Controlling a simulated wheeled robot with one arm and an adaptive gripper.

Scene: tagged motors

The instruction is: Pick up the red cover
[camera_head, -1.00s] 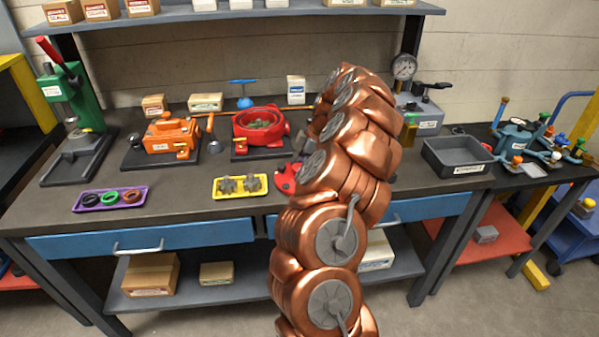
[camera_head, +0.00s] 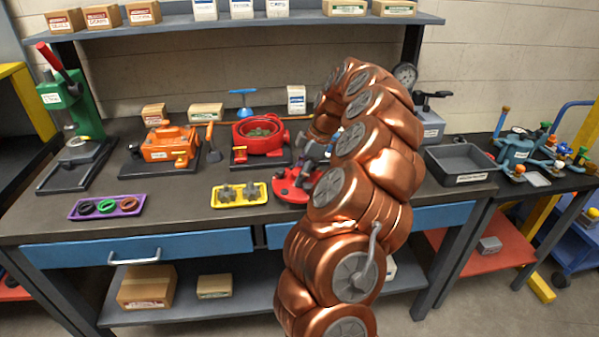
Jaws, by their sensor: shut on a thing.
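The red cover (camera_head: 291,190) is a flat red disc with small holes near the front edge of the workbench, right of the yellow tray. My copper-coloured arm hides its right part. My gripper (camera_head: 307,172) is grey and comes down onto the cover from above, shut on it. The fingertips are small and partly hidden by the arm. I cannot tell whether the cover touches the bench or is slightly above it.
A red round housing (camera_head: 260,135) stands behind the cover. A yellow tray (camera_head: 224,201) with grey gears is close on its left, and a purple tray (camera_head: 75,211) with rings farther left. An orange motor (camera_head: 168,147) and grey bin (camera_head: 460,163) are on the bench.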

